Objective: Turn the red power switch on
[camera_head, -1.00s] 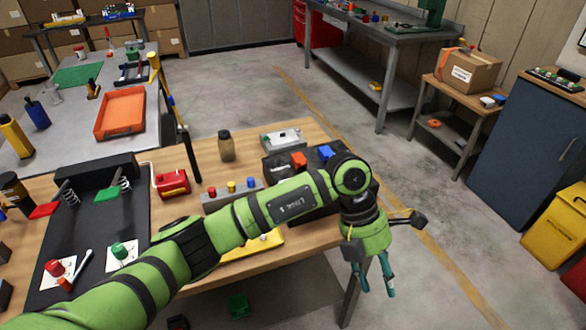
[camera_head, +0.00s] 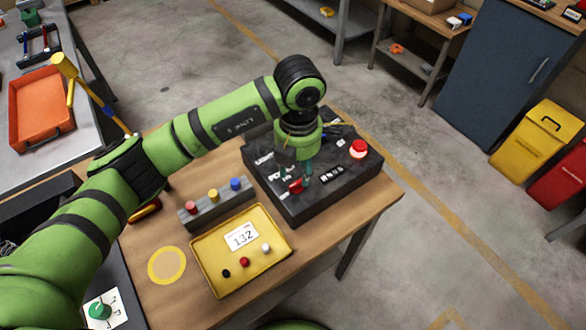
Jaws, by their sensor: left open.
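The black control box (camera_head: 345,183) stands on the right end of the wooden table. A small red switch (camera_head: 296,187) sits on its top, left of the middle. My left gripper (camera_head: 303,178) points down over the box, with its teal fingers right at the red switch. The fingers are open; I cannot tell whether they touch the switch. The switch is partly hidden, and its position cannot be read. My right gripper does not show.
A round red button (camera_head: 358,149) with a pale ring is on the box's right side. A yellow tray (camera_head: 215,279) with a label and small knobs lies in front. A grey block (camera_head: 216,209) with red, yellow and blue buttons stands left of the box.

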